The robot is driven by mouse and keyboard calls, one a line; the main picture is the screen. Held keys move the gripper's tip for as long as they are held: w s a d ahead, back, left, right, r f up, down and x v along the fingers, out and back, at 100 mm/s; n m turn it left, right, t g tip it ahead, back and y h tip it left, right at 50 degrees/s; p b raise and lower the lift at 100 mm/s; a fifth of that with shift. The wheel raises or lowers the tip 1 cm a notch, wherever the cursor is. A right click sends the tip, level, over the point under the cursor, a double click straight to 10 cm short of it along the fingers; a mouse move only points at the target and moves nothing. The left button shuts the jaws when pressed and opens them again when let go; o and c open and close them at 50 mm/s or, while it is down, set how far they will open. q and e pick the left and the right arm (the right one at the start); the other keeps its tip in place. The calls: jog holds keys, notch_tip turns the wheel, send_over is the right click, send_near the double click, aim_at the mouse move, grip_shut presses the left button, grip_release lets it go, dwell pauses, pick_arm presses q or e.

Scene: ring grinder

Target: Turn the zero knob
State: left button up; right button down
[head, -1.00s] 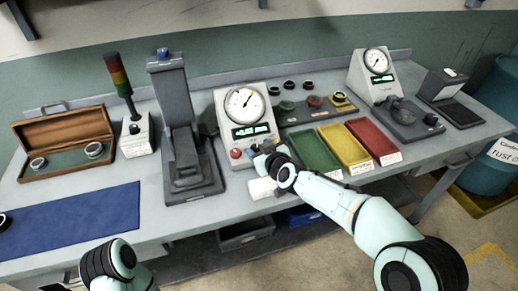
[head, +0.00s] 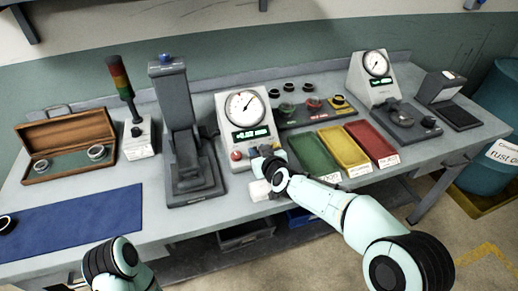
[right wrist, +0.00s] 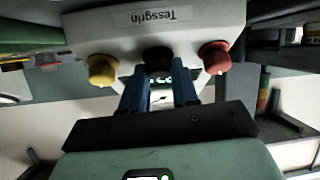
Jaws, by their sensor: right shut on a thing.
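The gauge unit (head: 226,124) is a pale grey box with a round dial (head: 246,107) and a green-lit display (head: 250,133). In the right wrist view its front shows upside down, with a yellow knob (right wrist: 103,70), a black knob (right wrist: 157,59) in the middle and a red knob (right wrist: 214,57). My right gripper (right wrist: 158,84) is shut on the black middle knob, one blue finger at each side. In the head view my right gripper (head: 264,158) hides that knob; the red knob (head: 236,156) shows beside it. My left gripper is out of view.
A dark press stand (head: 182,130) stands left of the gauge unit. Green, yellow and red trays (head: 344,148) lie to the right. A small white block (head: 260,190) sits below my right gripper. A blue mat (head: 70,225) covers the bench's left front.

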jog(key=m+p, duration=0.1)
jog(key=m+h+p, duration=0.1)
jog(key=m+p, duration=0.1)
jog(key=shift+a+r+t+h+p, duration=0.1)
jog(key=shift+r+t+h+p, duration=0.1)
jog(key=shift+t+h+p, duration=0.1)
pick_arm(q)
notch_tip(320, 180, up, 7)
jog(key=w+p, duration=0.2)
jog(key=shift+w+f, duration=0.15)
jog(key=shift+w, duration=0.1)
pick_arm(e)
jog(key=shift+f+m+h, duration=0.1)
jog(key=shift+m+h, duration=0.6)
jog(key=shift+m, duration=0.6)
jog(key=c, duration=0.8)
grip_release()
jog(key=shift+c, duration=0.2)
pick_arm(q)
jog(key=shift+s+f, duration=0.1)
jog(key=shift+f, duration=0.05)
pick_arm(e)
jog(key=v, duration=1.3)
jog(key=shift+s, duration=0.25)
